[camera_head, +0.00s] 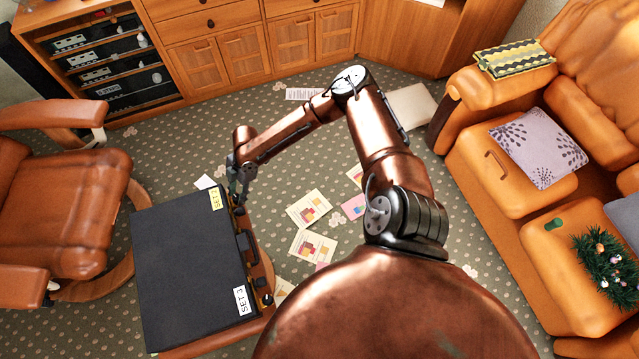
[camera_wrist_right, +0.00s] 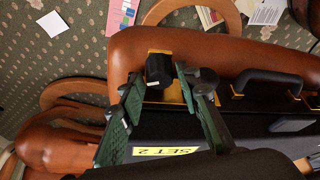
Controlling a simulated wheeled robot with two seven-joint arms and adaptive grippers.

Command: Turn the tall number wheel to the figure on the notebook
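A black case (camera_head: 185,265) lies on a brown leather seat or stool. It has a yellow "SET 2" label (camera_head: 216,199) at its far end and a white "SET 3" label (camera_head: 242,300) at its near end. My right gripper (camera_head: 240,190) is at the SET 2 end. In the right wrist view a short black cylinder (camera_wrist_right: 159,70) on a brass-coloured plate (camera_wrist_right: 170,92) stands between the tips of my right gripper (camera_wrist_right: 158,88). The fingers look apart, with small gaps beside it. No digits are readable. I cannot make out a notebook. My left gripper is out of view.
A brown armchair (camera_head: 60,200) stands left of the case. Papers (camera_head: 310,207) lie on the patterned carpet to its right. An orange sofa (camera_head: 480,170) is at the right, wooden cabinets (camera_head: 200,65) at the back. The case handle (camera_wrist_right: 268,80) sticks up near my right fingers.

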